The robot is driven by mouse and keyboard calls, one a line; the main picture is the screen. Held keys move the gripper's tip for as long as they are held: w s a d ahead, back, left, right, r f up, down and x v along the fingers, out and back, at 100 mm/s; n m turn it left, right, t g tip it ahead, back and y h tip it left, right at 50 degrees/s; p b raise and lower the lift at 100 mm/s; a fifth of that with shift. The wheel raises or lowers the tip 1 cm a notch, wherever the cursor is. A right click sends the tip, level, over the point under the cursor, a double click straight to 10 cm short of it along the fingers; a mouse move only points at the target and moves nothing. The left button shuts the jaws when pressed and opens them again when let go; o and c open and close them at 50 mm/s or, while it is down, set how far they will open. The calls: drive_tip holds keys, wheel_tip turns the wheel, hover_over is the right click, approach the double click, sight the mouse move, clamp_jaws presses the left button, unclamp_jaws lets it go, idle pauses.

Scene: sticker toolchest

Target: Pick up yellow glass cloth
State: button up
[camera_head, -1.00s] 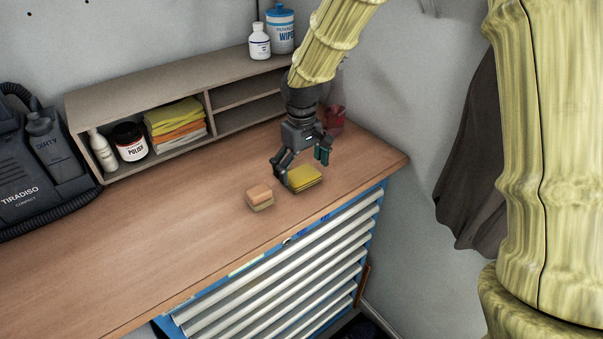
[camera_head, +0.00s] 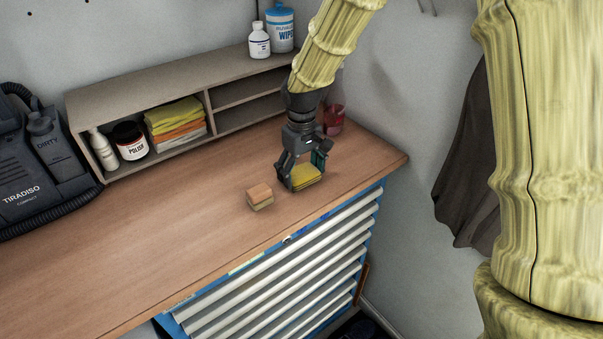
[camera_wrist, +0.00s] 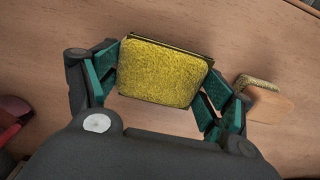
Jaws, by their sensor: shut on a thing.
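The yellow glass cloth (camera_head: 304,177) is a small, thick yellow pad with a dark edge on the wooden worktop, near its front right edge. It fills the middle of the wrist view (camera_wrist: 160,72). My gripper (camera_head: 302,170) points down over it, with a finger at each side. In the wrist view the green finger pads (camera_wrist: 165,85) touch the left and right edges of the pad, so my gripper is shut on it. The pad looks to be on or very close to the worktop; its underside is hidden.
A tan and beige sponge block (camera_head: 260,197) lies just left of the pad. A red object (camera_head: 334,120) stands behind my gripper. A grey shelf (camera_head: 180,88) holds folded cloths (camera_head: 175,118) and a polish jar (camera_head: 129,141). The worktop's (camera_head: 150,235) front left is clear.

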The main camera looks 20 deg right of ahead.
sight(302, 175)
drive_tip(key=shift+r, duration=0.1)
drive_tip(key=shift+r+b, duration=0.45)
drive_tip(key=shift+r, duration=0.1)
drive_tip(key=shift+s+a+r+b, duration=0.1)
drive_tip(key=shift+s+r+b, duration=0.2)
drive_tip(key=shift+r, duration=0.25)
drive_tip(key=shift+s+r+b, duration=0.2)
drive_tip(key=shift+r+b, duration=0.2)
drive_tip(key=shift+r, duration=0.1)
drive_tip(key=s+a+b, duration=0.1)
drive_tip(key=s+b, duration=0.1)
drive_tip(key=s, duration=0.5)
drive_tip(key=s+a+r+b, duration=0.1)
drive_tip(key=s+b, duration=0.1)
drive_tip(key=s, duration=0.5)
drive_tip(key=shift+s+a+r, duration=0.3)
drive_tip(key=shift+s+a, duration=0.1)
drive_tip(key=shift+o, duration=1)
drive_tip(key=shift+c, duration=1)
drive_tip(key=shift+s+f, duration=0.1)
drive_tip(key=shift+c, duration=0.2)
